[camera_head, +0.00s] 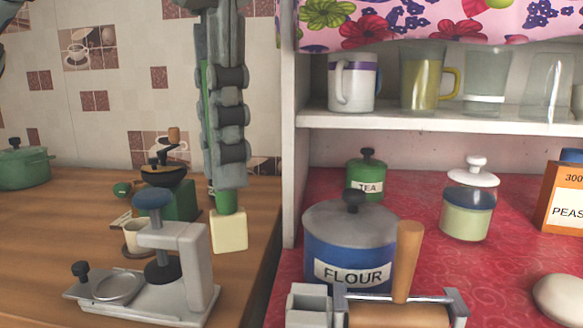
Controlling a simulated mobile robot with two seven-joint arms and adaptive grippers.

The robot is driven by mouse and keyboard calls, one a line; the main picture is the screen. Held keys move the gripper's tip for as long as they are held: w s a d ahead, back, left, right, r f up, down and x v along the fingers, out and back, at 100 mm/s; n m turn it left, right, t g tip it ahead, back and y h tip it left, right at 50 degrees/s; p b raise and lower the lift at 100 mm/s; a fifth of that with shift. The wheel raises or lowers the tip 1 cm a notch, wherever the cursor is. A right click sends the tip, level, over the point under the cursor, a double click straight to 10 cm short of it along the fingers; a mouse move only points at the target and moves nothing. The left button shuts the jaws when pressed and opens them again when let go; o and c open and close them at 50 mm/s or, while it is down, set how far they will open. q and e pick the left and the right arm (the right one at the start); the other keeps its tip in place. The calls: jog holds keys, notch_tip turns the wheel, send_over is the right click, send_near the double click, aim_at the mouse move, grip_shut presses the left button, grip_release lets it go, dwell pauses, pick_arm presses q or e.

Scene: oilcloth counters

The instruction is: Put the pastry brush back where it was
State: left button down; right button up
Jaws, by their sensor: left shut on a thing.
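My left gripper (225,178) comes down from the top of the picture, over the right part of the wooden counter. It is shut on the pastry brush, which hangs bristles down. The brush has a green handle, seen just below the fingers and in a thin strip between the gripper's parts higher up. Its pale cream bristle block (229,231) is at the bottom. Most of the handle is hidden by the gripper. I cannot tell whether the bristles touch the counter. My right gripper is not in view.
A grey press (183,262) with a blue knob stands in front on the left, near a coffee grinder (180,200). To the right, a white shelf (430,118) holds mugs and glasses. Below it are a FLOUR tin (345,240), a TEA tin (365,178) and a jar (468,205).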

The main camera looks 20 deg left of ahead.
pick_arm(q)
jog(key=shift+s+a+r, duration=1.2)
jog(key=shift+s+a, duration=0.15)
jog(key=shift+s, duration=0.1)
jog(key=w+d+f+m, duration=0.5)
jog(key=w+d+f, duration=0.2)
jog(key=w+d, duration=0.1)
jog(key=shift+w+f, duration=0.15)
jog(key=shift+f, duration=3.05)
jog(key=shift+f+b, duration=0.55)
jog(key=shift+f, duration=0.05)
jog(key=c, duration=1.4)
grip_release()
notch_tip(320, 180, up, 12)
